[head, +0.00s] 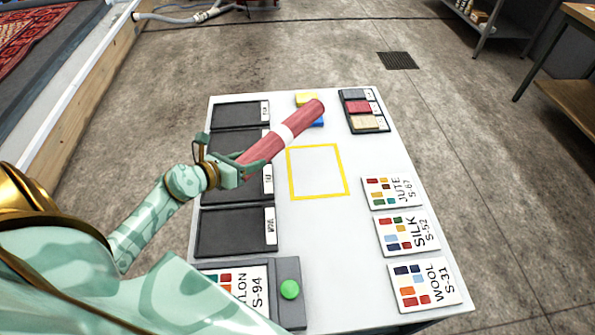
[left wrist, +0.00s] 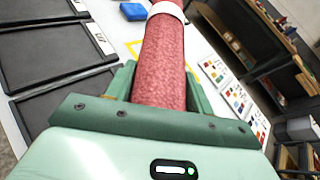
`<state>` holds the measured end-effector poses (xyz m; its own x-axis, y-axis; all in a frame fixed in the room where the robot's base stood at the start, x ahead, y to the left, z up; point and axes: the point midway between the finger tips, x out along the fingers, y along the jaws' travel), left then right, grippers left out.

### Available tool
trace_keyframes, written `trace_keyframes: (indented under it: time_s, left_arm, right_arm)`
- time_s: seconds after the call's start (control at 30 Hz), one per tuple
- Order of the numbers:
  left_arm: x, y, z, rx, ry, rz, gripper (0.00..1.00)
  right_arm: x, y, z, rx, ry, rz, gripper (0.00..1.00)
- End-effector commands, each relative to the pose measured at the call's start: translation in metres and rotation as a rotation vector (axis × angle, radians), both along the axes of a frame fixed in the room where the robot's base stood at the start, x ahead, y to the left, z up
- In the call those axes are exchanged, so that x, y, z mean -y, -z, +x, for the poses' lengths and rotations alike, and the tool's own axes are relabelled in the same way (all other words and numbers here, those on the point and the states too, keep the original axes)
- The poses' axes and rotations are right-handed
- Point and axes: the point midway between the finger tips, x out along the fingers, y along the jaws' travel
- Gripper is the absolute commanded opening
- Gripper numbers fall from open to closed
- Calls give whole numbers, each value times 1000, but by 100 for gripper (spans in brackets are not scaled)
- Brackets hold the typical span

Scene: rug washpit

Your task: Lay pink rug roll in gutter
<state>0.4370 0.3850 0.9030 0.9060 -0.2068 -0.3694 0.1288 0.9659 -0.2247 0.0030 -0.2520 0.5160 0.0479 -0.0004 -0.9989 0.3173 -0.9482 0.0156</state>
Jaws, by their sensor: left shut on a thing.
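The pink rug roll (head: 308,113) has a white band around its middle. My left gripper (head: 250,168) is shut on its near end and holds it slanting over the white table, far end to the upper right. In the left wrist view the roll (left wrist: 161,70) runs away from me between the fingers. In the head view it passes over the area between the dark trays and the yellow outline. I cannot make out for certain which thing is the gutter. My right gripper is not in view.
The white table (head: 350,235) carries dark trays (head: 235,232) on the left and a yellow outlined square (head: 318,197), empty inside. A yellow block (head: 306,98) and a blue block (head: 319,123) lie near the roll. Sample cards (head: 407,233) line the right; a green button (head: 289,289) is in front.

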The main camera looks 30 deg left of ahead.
Motion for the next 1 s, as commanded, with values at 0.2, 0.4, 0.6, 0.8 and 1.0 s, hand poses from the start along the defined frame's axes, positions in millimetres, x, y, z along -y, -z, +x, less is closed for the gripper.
trace_keyframes:
  time_s: [0.2,0.4,0.6,0.8,1.0]
  left_arm:
    - [37,30,55,5,1,-5,18]
    - [54,72,82,0,2,-2,18]
    - [60,81,92,4,2,-1,18]
    - [64,113,98,-2,2,-1,18]
    - [64,119,98,3,3,1,18]
  right_arm:
    - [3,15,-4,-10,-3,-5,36]
    - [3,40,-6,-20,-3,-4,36]
    - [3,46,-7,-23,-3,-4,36]
    - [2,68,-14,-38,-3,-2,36]
    - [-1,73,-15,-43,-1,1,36]
